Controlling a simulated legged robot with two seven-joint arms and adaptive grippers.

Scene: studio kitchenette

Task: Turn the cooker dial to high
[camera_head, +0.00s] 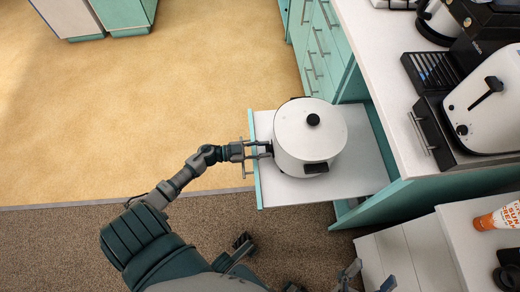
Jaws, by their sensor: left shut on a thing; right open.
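The white cooker (292,137) stands upright on a pull-out shelf, with its lid on and a black knob (313,119) on top. A black side handle (316,167) shows at its lower right. My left gripper (268,149) reaches in from the left and is shut on the small dark dial at the cooker's left side. The fingers largely hide the dial, and its setting cannot be read. My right gripper (369,279) is open and empty at the bottom edge, well below the cooker and apart from it.
The pull-out shelf (355,185) has bare room right of the cooker. The counter (375,50) holds a white toaster (490,105) and a coffee machine (432,72). An orange and white sunscreen tube (498,216) lies at lower right. Open floor (150,110) is at left.

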